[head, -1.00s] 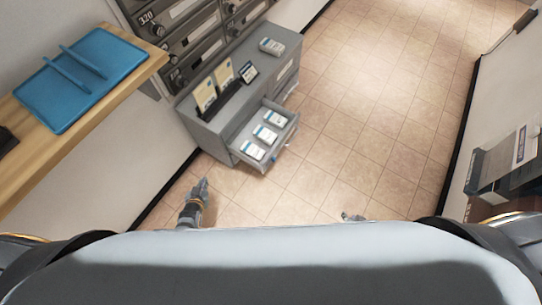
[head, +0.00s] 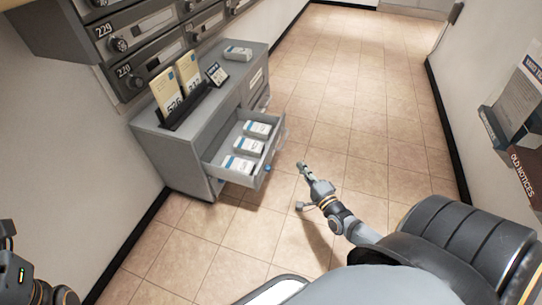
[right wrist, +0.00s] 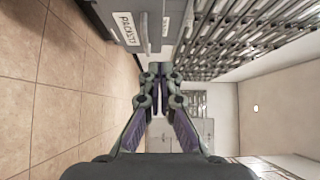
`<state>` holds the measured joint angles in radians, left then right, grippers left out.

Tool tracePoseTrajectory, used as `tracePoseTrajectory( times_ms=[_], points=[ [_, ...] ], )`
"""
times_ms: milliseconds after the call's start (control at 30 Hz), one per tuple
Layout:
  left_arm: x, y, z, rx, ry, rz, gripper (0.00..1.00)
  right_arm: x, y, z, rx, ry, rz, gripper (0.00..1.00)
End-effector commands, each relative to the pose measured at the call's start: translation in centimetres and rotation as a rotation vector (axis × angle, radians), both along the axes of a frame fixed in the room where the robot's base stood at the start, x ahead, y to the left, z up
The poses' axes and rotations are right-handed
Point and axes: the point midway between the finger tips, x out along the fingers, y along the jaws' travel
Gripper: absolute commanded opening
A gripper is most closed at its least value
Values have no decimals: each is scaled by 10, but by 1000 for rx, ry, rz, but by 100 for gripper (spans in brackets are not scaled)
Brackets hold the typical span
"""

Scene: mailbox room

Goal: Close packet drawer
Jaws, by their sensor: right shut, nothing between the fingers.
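The packet drawer (head: 213,172) stands pulled out from the grey cabinet (head: 165,165), with a few white and blue packets (head: 238,164) inside. My right gripper (head: 303,168) is shut and empty. In the head view it appears to the right of the drawer front, apart from it, over the tiled floor. In the right wrist view my shut right gripper (right wrist: 160,72) points ahead, with a panel labelled PACKETS (right wrist: 127,28) at the upper left. Part of my left arm shows at the lower left of the head view; its fingers are not visible.
Card holders with yellow cards (head: 175,90) and a small white box (head: 237,53) sit on the cabinet top. Mailboxes (head: 135,50) are mounted above it. The tiled floor (head: 350,110) is clear. A notice box (head: 515,110) is on the right wall.

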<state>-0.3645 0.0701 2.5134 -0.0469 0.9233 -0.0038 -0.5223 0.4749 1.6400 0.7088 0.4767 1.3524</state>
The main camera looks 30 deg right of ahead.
Motion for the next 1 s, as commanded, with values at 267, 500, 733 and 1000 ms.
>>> tracePoseTrajectory(
  times_ms=[267,500,733,1000],
  points=[
    [2,0,-16,2,4,8,0,35,-3,-2,-3,-3,0,0],
    [4,-2,-39,9,10,19,0,88,-7,-4,-4,-2,-1,0],
    [5,-4,-48,16,15,24,0,120,9,-1,-1,1,-1,0],
    [5,-4,-50,20,16,25,0,130,18,0,-5,4,0,0]
  ],
)
